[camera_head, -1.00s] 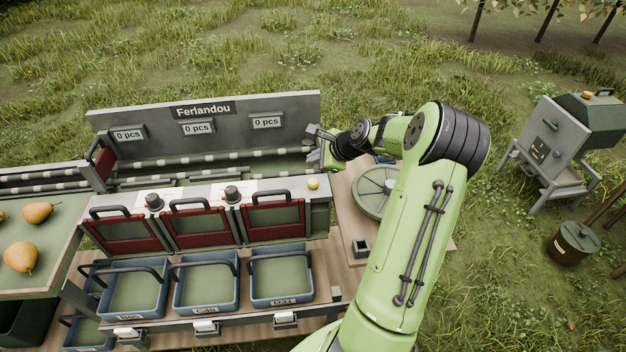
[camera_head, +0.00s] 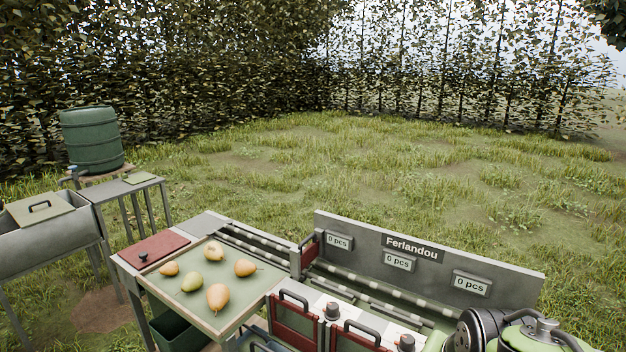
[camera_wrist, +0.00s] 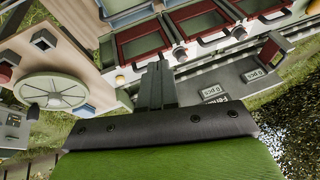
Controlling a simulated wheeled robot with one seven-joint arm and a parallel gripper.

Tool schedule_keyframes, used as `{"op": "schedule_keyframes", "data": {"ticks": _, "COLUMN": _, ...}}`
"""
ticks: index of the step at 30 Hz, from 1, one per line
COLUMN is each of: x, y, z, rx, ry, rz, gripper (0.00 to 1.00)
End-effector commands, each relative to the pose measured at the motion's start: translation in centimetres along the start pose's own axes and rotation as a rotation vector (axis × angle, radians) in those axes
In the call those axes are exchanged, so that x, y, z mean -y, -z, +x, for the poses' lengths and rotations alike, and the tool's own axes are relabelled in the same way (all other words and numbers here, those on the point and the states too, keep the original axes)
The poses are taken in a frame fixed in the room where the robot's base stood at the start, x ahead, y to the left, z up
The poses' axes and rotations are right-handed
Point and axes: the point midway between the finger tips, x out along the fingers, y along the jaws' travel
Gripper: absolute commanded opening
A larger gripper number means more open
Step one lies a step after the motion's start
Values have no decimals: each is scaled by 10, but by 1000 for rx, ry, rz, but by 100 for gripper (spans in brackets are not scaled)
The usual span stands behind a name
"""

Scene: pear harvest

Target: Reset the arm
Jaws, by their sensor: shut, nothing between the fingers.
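My arm (camera_head: 520,335) shows only in part at the bottom right corner of the head view, in front of the sorting bench; my gripper is not visible there. In the wrist view my gripper (camera_wrist: 156,85) is shut, its fingers together with nothing between them. It hangs over the bench, near the red-framed doors (camera_wrist: 140,39) and the grey sign board (camera_wrist: 228,86). A round pale disc (camera_wrist: 52,88) lies to its left.
The sorting bench's back board (camera_head: 430,257) reads "Ferlandou", with three 0 pcs displays. Several pears (camera_head: 217,297) lie on the tray table (camera_head: 160,287) to the left. A green barrel (camera_head: 92,138) and a grey trough (camera_head: 45,237) stand further left. Grass beyond is open.

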Motion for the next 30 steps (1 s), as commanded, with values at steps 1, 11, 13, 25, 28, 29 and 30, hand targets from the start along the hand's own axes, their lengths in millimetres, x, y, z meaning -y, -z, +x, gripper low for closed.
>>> {"op": "schedule_keyframes", "data": {"ticks": 1, "x": 1, "y": -28, "z": -22, "rx": -20, "ry": 5, "rz": -149, "gripper": 0}}
{"op": "schedule_keyframes", "data": {"ticks": 11, "x": -36, "y": -118, "z": -66, "rx": -30, "ry": 68, "rz": -666, "gripper": 0}}
{"op": "schedule_keyframes", "data": {"ticks": 13, "x": -36, "y": -119, "z": -66, "rx": -30, "ry": 69, "rz": -672, "gripper": 0}}
{"op": "schedule_keyframes", "data": {"ticks": 25, "x": -36, "y": -119, "z": -66, "rx": -30, "ry": 69, "rz": -672, "gripper": 0}}
{"op": "schedule_keyframes", "data": {"ticks": 28, "x": -36, "y": -119, "z": -66, "rx": -30, "ry": 69, "rz": -672, "gripper": 0}}
{"op": "schedule_keyframes", "data": {"ticks": 29, "x": -36, "y": -119, "z": -66, "rx": -30, "ry": 69, "rz": -672, "gripper": 0}}
{"op": "schedule_keyframes", "data": {"ticks": 30, "x": -36, "y": -119, "z": -66, "rx": -30, "ry": 69, "rz": -672, "gripper": 0}}
